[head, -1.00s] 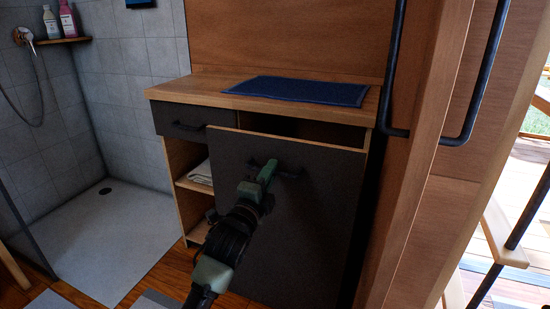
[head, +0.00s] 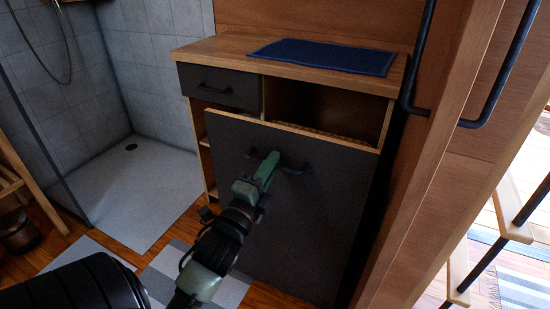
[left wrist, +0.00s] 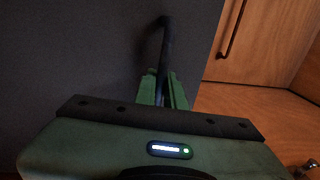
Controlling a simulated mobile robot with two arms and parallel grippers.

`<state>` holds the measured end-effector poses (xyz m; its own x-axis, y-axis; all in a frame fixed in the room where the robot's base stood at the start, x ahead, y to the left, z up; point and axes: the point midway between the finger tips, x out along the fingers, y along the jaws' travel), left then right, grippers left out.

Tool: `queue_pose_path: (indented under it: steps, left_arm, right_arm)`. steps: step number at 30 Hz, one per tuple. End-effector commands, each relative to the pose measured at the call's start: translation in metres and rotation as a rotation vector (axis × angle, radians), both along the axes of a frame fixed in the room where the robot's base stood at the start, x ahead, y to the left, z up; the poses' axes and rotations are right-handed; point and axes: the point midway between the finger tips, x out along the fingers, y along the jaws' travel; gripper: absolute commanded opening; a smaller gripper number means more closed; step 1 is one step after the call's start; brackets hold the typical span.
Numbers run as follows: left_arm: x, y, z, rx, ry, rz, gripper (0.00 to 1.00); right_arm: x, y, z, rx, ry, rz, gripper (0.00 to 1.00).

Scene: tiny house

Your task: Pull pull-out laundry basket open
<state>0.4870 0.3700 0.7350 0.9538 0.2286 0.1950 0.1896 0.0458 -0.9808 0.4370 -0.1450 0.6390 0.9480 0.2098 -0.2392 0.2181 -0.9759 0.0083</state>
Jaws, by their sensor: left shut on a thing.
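The pull-out laundry basket has a dark grey front (head: 310,225) in the wooden cabinet. In the head view its front stands out from the cabinet, with an open dark gap above its top edge. My left gripper (head: 268,168) is shut on the black bar handle (head: 293,169) near the top of that front. In the left wrist view my left gripper (left wrist: 163,88) has the handle (left wrist: 163,48) between its green fingers, against the dark front (left wrist: 90,50). The inside of the basket is mostly hidden. My right gripper is not in view.
A wooden counter (head: 225,48) with a blue mat (head: 325,57) tops the cabinet, above a shut drawer (head: 218,87). A wooden panel with black handles (head: 490,75) stands close on the right. The shower floor (head: 140,190) is at left.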

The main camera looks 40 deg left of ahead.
Motion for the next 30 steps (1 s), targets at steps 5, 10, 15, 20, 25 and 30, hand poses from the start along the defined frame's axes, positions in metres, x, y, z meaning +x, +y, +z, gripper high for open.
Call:
queue_pose_path:
  steps: [5,10,15,20,25,30]
  left_arm:
    - [-0.001,0.0,-0.001,-0.001,0.002,0.0,0.0]
    - [-0.001,0.0,-0.001,-0.001,0.002,0.0,0.0]
    - [-0.001,0.0,-0.001,-0.001,0.002,0.0,0.32]
    - [-0.001,0.0,0.0,-0.001,0.001,0.0,0.32]
    - [-0.006,-0.001,-0.002,-0.002,0.003,0.0,0.32]
    - [-0.028,-0.006,-0.007,-0.003,0.006,0.002,0.32]
  right_arm:
    - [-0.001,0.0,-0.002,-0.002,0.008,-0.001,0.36]
    - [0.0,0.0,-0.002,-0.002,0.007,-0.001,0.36]
    - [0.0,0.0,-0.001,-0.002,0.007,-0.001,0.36]
    - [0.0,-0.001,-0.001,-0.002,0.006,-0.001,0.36]
    - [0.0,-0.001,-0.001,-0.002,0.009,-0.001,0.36]
    - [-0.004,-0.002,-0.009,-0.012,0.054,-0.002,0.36]
